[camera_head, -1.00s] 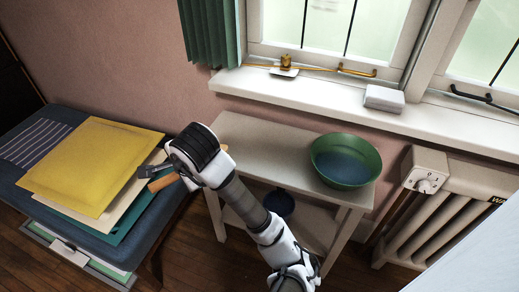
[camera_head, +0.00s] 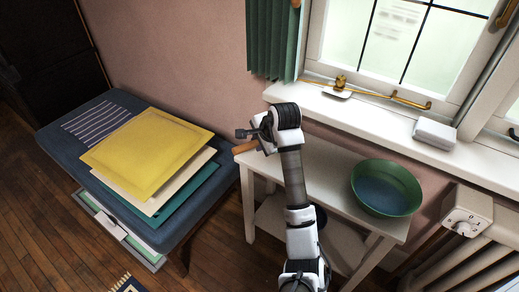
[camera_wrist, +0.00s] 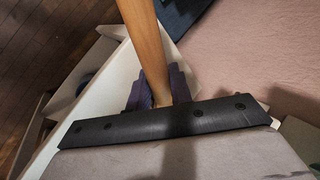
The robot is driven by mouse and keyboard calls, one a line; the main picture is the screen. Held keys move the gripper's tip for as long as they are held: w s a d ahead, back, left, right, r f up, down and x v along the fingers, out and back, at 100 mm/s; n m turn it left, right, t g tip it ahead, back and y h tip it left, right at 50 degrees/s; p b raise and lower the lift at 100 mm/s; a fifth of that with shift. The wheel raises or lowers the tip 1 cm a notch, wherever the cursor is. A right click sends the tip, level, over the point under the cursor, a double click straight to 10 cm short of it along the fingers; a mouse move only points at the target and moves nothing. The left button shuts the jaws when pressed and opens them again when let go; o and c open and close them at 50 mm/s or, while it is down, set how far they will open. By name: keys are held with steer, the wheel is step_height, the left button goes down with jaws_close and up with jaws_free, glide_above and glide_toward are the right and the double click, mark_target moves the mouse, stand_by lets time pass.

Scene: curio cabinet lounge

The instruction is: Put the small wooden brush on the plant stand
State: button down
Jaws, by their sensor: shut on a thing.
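My gripper (camera_head: 257,137) is shut on the small wooden brush (camera_head: 245,147), whose orange-brown wood sticks out to the left in the head view. In the wrist view the brush (camera_wrist: 147,45) runs up from between the dark finger pads out of the top of the picture. Its far end is out of view there. The plant stand (camera_head: 320,165) is a white two-level stand under the window. My gripper is above its left end, and I cannot tell how high. The brush's bristles are not visible.
A green bowl (camera_head: 387,187) stands on the stand's right end. A blue bench (camera_head: 62,135) with a stack of coloured folders (camera_head: 150,150) is to the left. The window sill (camera_head: 370,122) and a radiator (camera_head: 490,250) border the stand. The stand's top left and middle look bare.

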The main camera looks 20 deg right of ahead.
step_height(320, 180, down, 3)
steer(key=shift+f+p, duration=0.2)
steer(key=shift+p, duration=0.1)
steer(key=shift+w+d+f, duration=0.1)
steer(key=shift+d+f, duration=0.05)
steer(key=shift+f, duration=0.55)
steer(key=c, duration=1.3)
jaws_free()
steer(key=shift+o, duration=0.2)
steer(key=shift+r, duration=0.15)
